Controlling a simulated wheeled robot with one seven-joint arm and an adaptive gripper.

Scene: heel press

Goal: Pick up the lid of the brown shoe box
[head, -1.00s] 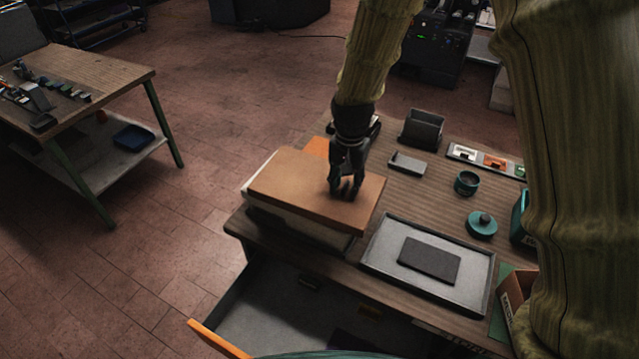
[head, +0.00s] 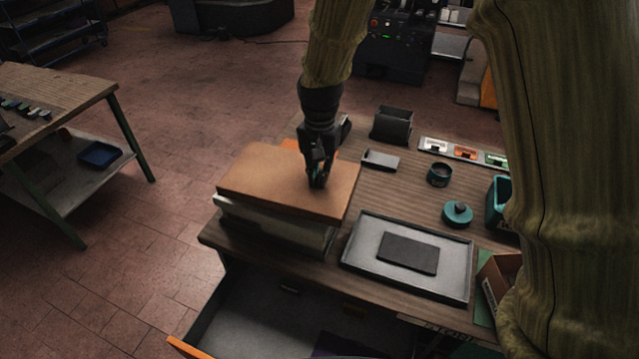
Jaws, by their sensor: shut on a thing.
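The box's pale, greyish side shows below the lid. The lid seems slightly raised and offset from the box, but the exact gap is hard to tell. My gripper (head: 318,183) points down at the right part of the lid's top and is shut on the lid. The fingertips are dark, and the part they pinch is hidden.
A grey tray (head: 359,264) with a dark pad (head: 408,254) lies right of the box. An open drawer (head: 245,310) juts out in front. Bare benchtop shows between them.

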